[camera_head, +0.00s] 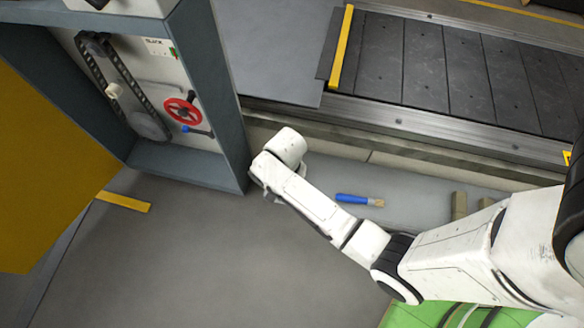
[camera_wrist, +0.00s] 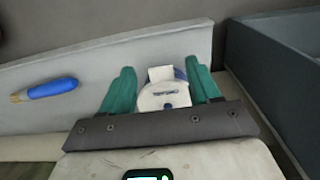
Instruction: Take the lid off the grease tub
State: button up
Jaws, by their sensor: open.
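The grease tub (camera_wrist: 181,75) shows in the wrist view as a round shape with a blue edge behind its white lid (camera_wrist: 162,100). The lid has small blue marks, and a pale square piece stands at its far side. My gripper (camera_wrist: 160,68) is open, with one teal finger on each side of the lid. I cannot tell whether either finger touches it. In the head view, my arm's end hides the gripper and the tub.
A blue-handled brush (camera_head: 358,199) lies on the grey ledge to the right of my arm's end; it also shows in the wrist view (camera_wrist: 52,88). The slat conveyor (camera_head: 440,70) runs behind. An open cabinet with a red handwheel (camera_head: 182,110) stands at left.

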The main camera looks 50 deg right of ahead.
jog(key=shift+f, duration=0.25)
dwell(0.5)
jog(key=shift+c, duration=0.4)
jog(key=c, duration=1)
jog(key=shift+c, duration=0.2)
jog(key=shift+r, duration=0.15)
notch_tip(320, 180, up, 10)
jog(key=p, duration=0.5)
jog(key=shift+r, duration=0.1)
